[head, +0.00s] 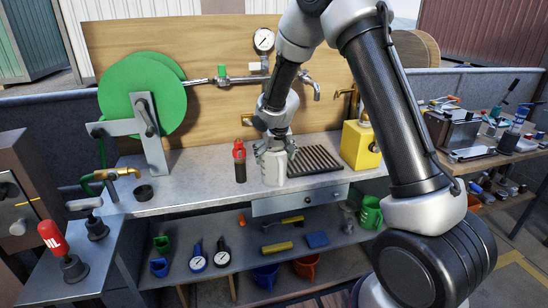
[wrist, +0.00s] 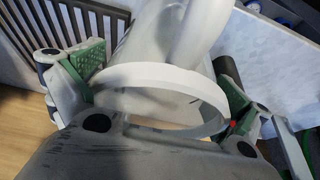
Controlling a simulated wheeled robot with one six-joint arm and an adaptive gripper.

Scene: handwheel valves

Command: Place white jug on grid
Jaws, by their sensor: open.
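The white jug (head: 275,171) stands upright on the grey workbench, just left of the grid. In the wrist view the jug's pale rim (wrist: 155,75) and its handle show between my fingers. The grid (head: 316,160) is a dark slatted rack lying on the bench; its corner shows at the top left of the wrist view (wrist: 98,18). My gripper (head: 272,149) is around the jug's top, open, with one green-padded finger on each side. I cannot tell whether either pad touches the jug. The grid's left edge is partly hidden behind the jug in the head view.
A red-capped dark bottle (head: 240,164) stands close left of the jug. A yellow box (head: 360,146) is right of the grid. A tap (head: 312,82) and gauge (head: 264,40) hang above. A drawer (head: 300,199) is below the bench edge. The grid's top looks clear.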

